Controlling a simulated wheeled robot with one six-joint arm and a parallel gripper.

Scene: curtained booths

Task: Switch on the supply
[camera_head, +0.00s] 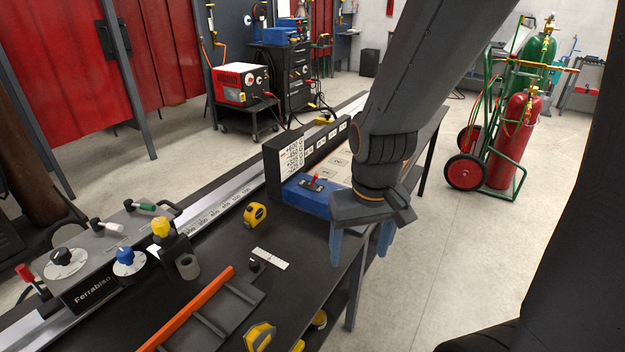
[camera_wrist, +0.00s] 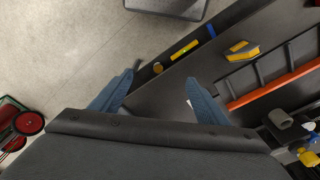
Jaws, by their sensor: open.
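No label marks which unit is the supply. A blue box (camera_head: 303,198) with a small red and black part on top sits on the bench, left of my gripper. A grey unit marked Ferrabiso (camera_head: 92,262), with a black knob (camera_head: 66,258) and a blue knob (camera_head: 125,256), stands at the near left. A red and white machine (camera_head: 236,84) with dials stands on a cart behind the bench. My gripper (camera_head: 359,258) is open and empty above the bench's right edge, pointing down. It also shows in the wrist view (camera_wrist: 160,77). The blue box is not seen there.
The bench (camera_head: 222,258) holds a yellow tape measure (camera_head: 255,214), an orange-edged black frame (camera_head: 192,310), a yellow tool (camera_head: 259,337) and a dark upright panel (camera_head: 335,137). Gas cylinders (camera_head: 519,137) on a trolley stand right.

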